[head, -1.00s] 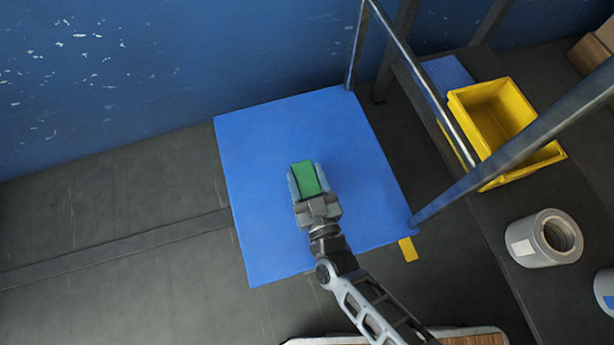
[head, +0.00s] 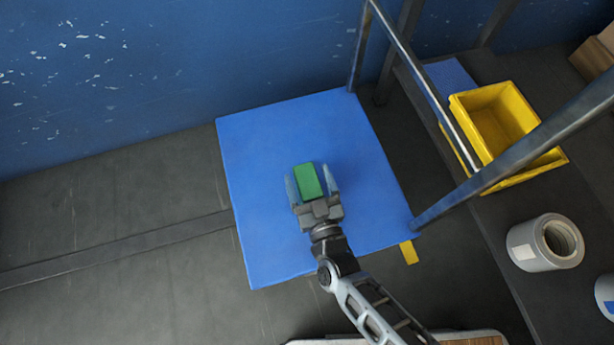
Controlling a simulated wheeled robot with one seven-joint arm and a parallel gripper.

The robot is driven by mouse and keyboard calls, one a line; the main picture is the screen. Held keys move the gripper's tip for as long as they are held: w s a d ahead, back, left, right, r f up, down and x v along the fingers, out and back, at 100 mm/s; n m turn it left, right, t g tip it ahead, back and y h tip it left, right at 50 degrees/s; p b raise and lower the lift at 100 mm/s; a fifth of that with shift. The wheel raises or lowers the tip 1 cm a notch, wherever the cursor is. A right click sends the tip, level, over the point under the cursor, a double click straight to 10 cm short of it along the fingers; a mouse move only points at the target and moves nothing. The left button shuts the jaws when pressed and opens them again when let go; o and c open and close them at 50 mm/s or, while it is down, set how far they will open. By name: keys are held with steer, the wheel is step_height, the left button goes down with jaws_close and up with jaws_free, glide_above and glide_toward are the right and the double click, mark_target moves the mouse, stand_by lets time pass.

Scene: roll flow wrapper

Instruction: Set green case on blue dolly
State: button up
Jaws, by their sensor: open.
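The green case (head: 308,181) is a small green block over the middle of the blue dolly's deck, and it looks to be resting there. The blue dolly (head: 263,150) is a flat blue platform with a grey metal handle frame (head: 415,70) on its right. My gripper (head: 310,184) is open, with one finger on each side of the case. A narrow gap shows between the fingers and the case. The underside of the case is hidden.
A yellow bin (head: 492,128) and a grey roll (head: 545,242) sit on a dark surface to the right. A blue wall (head: 150,70) stands behind the dolly. The dark floor (head: 110,220) to the left is clear.

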steer(key=p+v, duration=0.3)
steer(key=v, duration=0.9)
steer(key=shift+s+r, duration=0.1)
steer(key=shift+r, duration=0.05)
steer(key=s+d+r+m+g+h, duration=0.1)
steer(key=s+d+r+m+h, duration=0.1)
steer(key=s+d+r, duration=0.95)
steer(key=s+d+r+h, duration=0.1)
steer(key=s+d+r, duration=0.2)
steer(key=r, duration=0.6)
steer(key=s+d+r+m+g+h, duration=0.1)
steer(key=s+d+r+h, duration=0.1)
steer(key=r, duration=0.7)
steer(key=shift+s+d+r+g, duration=0.3)
steer(key=shift+s+d, duration=0.1)
steer(key=shift+s, duration=0.45)
step_height(320, 180, up, 29)
steer(key=p, duration=2.9)
steer(key=shift+f, duration=0.1)
